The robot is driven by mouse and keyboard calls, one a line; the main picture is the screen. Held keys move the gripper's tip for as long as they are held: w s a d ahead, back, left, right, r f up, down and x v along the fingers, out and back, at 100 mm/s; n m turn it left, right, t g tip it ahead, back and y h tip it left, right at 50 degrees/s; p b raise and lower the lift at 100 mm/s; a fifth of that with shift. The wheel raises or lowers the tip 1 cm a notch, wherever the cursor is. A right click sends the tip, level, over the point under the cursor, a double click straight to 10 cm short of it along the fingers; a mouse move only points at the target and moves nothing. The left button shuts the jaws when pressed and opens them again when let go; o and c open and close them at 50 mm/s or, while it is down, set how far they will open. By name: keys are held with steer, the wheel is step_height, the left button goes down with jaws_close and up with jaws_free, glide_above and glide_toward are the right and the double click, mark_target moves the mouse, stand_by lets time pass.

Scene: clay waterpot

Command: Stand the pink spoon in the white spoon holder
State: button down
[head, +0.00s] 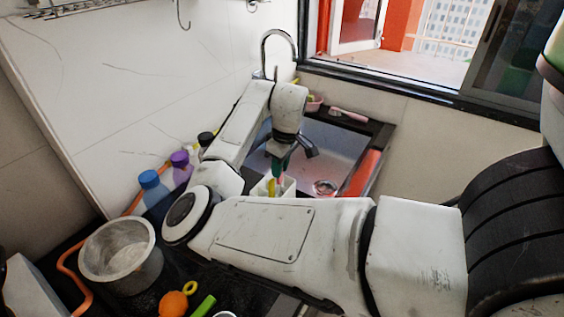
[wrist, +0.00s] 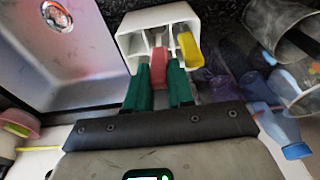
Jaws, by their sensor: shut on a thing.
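The white spoon holder (wrist: 130,42) is a compartmented box at the top centre of the wrist view. It also shows at the sink's near edge in the head view (head: 262,188), partly hidden by my arm. A yellow utensil (wrist: 190,50) stands in its right compartment. My gripper (wrist: 158,76) has its green fingers shut on the pink spoon (wrist: 158,68). The spoon's far end reaches the opening of the middle compartment; how deep it sits cannot be told. In the head view my gripper (head: 278,165) points down just above the holder.
The sink (wrist: 80,70) lies left of the holder in the wrist view. Blue (head: 150,185) and purple (head: 181,165) bottles stand along the wall, left of the holder. A metal pot (head: 120,252) stands nearer. A pink brush (head: 348,115) lies behind the sink.

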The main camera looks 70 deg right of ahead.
steer(key=shift+d+f, duration=0.1)
steer(key=shift+f, duration=0.05)
steer(key=c, duration=0.9)
jaws_free()
step_height(320, 180, up, 11)
steer(key=s, duration=0.1)
steer(key=shift+s+a, duration=0.2)
steer(key=shift+s, duration=0.15)
steer(key=shift+f, duration=0.1)
